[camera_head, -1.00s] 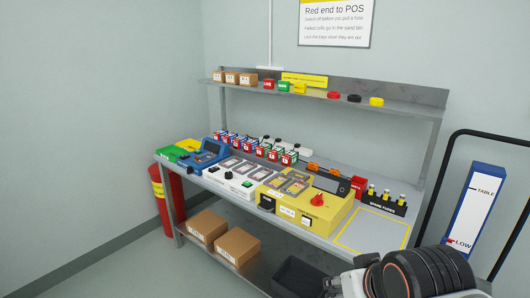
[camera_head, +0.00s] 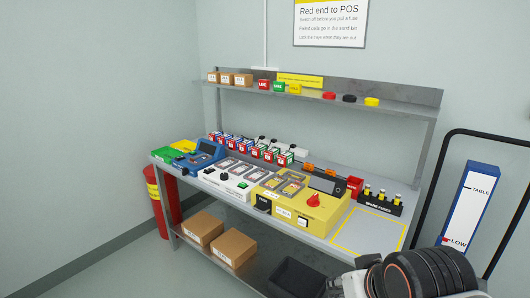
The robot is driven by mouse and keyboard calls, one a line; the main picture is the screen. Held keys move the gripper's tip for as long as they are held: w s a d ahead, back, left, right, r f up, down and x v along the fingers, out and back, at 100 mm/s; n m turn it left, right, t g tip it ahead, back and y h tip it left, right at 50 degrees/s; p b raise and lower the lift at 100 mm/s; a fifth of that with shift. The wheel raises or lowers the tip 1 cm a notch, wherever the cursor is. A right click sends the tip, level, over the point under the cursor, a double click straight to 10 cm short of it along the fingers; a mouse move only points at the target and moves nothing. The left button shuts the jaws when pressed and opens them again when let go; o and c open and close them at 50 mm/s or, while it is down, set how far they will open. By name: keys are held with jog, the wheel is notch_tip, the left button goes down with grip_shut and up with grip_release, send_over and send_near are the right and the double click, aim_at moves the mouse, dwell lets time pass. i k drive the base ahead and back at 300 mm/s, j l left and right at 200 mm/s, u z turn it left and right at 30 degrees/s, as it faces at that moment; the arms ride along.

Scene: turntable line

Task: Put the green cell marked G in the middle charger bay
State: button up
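A row of small upright cells (camera_head: 268,153) with red, green, blue and white faces stands along the back of the bench. Their letters are too small to read, so I cannot tell which one is marked G. In front of them is a white unit (camera_head: 207,176) with several bays on top and a green button. To its right is a yellow unit (camera_head: 322,213) with bays, a dark screen and a red knob. I cannot tell for sure which is the charger. Part of my arm shows at the bottom right; my gripper is not in view.
A blue device (camera_head: 206,158) and green and yellow boxes stand at the bench's left. Fuses in a black holder (camera_head: 378,205) stand right, behind a yellow-outlined clear area (camera_head: 365,231). A shelf (camera_head: 330,99) overhangs the back.

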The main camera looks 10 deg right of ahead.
aim_at(238, 171)
jog(key=i+j+z, duration=0.15)
jog(key=z, duration=0.3)
jog(key=i+j+z, duration=0.2)
jog(key=z, duration=0.2)
jog(key=i+j+z, duration=0.1)
jog(key=j, duration=0.3)
jog(key=i+j+z, duration=0.1)
jog(key=j, duration=0.3)
jog(key=i+j+z, duration=0.1)
jog(key=i+j, duration=0.15)
jog(key=j, duration=0.15)
jog(key=i+j+z, duration=0.1)
jog(key=j, duration=0.35)
jog(key=i+j+z, duration=0.1)
jog(key=j, duration=0.3)
jog(key=i+j+z, duration=0.1)
jog(key=j, duration=0.35)
jog(key=i+j, duration=0.1)
jog(key=j, duration=0.35)
jog(key=i+j, duration=0.1)
jog(key=j, duration=0.35)
jog(key=i+j, duration=0.1)
jog(key=j, duration=0.35)
jog(key=i+j, duration=0.1)
jog(key=j, duration=0.35)
